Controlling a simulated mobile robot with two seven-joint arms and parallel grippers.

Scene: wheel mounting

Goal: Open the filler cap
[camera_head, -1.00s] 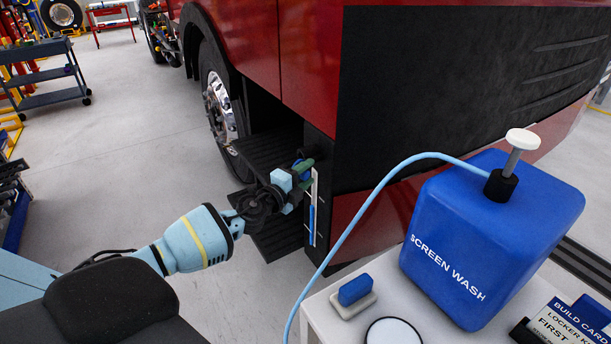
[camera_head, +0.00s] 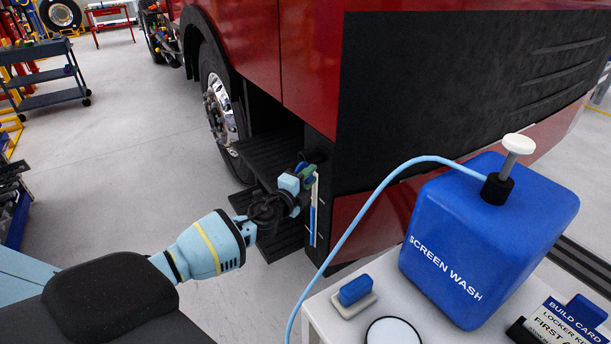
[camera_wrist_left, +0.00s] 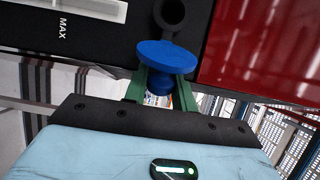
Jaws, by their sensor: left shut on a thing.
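The blue filler cap (camera_wrist_left: 166,56) sits between the green fingers of my left gripper (camera_wrist_left: 160,84) in the left wrist view. The gripper is shut on its narrower lower part. A black filler neck with a round dark opening (camera_wrist_left: 172,12) shows just above the cap, with a black piece between them. The opening appears uncovered, with the cap off to its side; whether the black piece joins them I cannot tell. In the head view my left gripper (camera_head: 307,174) is at the truck's lower corner, largely hiding the cap. My right gripper is not in view.
The red truck (camera_head: 240,50) has a black step (camera_head: 270,150) beside the gripper. A level gauge (camera_head: 313,215) is just below it. A white-topped stand (camera_head: 345,325) at the right holds a blue screen wash container (camera_head: 480,235) with a light-blue hose (camera_head: 350,230).

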